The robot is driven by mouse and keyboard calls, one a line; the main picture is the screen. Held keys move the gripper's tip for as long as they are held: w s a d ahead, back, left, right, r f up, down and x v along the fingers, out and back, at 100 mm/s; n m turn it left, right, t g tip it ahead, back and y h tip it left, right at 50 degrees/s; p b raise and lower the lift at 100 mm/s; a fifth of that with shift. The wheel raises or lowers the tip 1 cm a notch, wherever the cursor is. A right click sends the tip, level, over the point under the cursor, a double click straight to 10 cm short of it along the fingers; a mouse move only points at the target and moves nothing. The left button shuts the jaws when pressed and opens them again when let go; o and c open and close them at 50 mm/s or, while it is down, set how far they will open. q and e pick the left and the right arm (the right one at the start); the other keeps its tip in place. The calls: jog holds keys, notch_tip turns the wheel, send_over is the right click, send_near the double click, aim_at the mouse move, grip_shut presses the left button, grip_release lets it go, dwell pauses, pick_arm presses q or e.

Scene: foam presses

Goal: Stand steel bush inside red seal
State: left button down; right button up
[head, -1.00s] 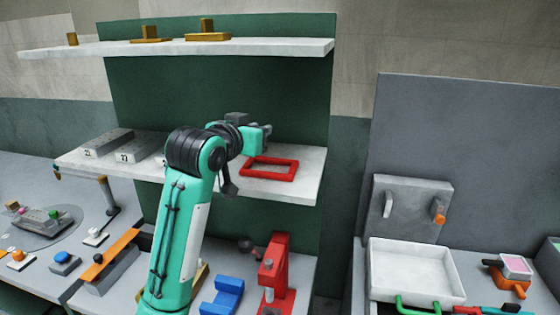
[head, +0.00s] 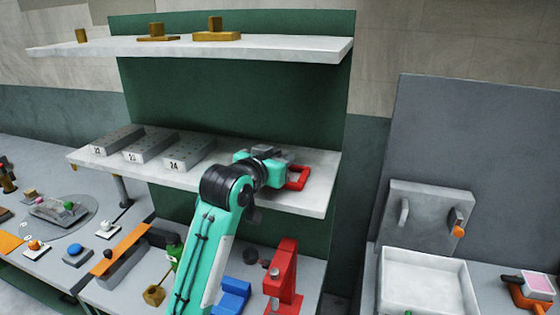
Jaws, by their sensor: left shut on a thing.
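The red seal (head: 302,179) is a red rectangular frame lying flat on the right part of the middle shelf. My left gripper (head: 283,166) is directly in front of it and covers its left part in the head view. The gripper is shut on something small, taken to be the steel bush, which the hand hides. I cannot tell whether the bush touches the seal or is over its opening. My right gripper is not in view.
Grey numbered blocks (head: 189,153) stand on the left of the middle shelf (head: 310,204). Brass pieces (head: 216,34) stand on the upper shelf (head: 120,48). A red press (head: 284,276) and a blue cradle (head: 233,297) are below. A white tray (head: 425,283) is at right.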

pick_arm(q)
jog(key=shift+s+a+f, duration=0.1)
jog(key=shift+s+f, duration=0.05)
jog(key=shift+f, duration=0.75)
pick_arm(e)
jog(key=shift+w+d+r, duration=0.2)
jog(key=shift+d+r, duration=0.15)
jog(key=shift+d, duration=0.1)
pick_arm(q)
jog(key=shift+f, duration=0.1)
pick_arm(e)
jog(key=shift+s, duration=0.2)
pick_arm(q)
jog(key=c, duration=1.3)
grip_release()
jog(key=shift+s+a, duration=0.1)
jog(key=shift+s, duration=0.05)
jog(key=b+v, duration=0.3)
jog(key=v, duration=0.8)
jog(key=shift+s+a, duration=0.15)
jog(key=shift+s, duration=0.1)
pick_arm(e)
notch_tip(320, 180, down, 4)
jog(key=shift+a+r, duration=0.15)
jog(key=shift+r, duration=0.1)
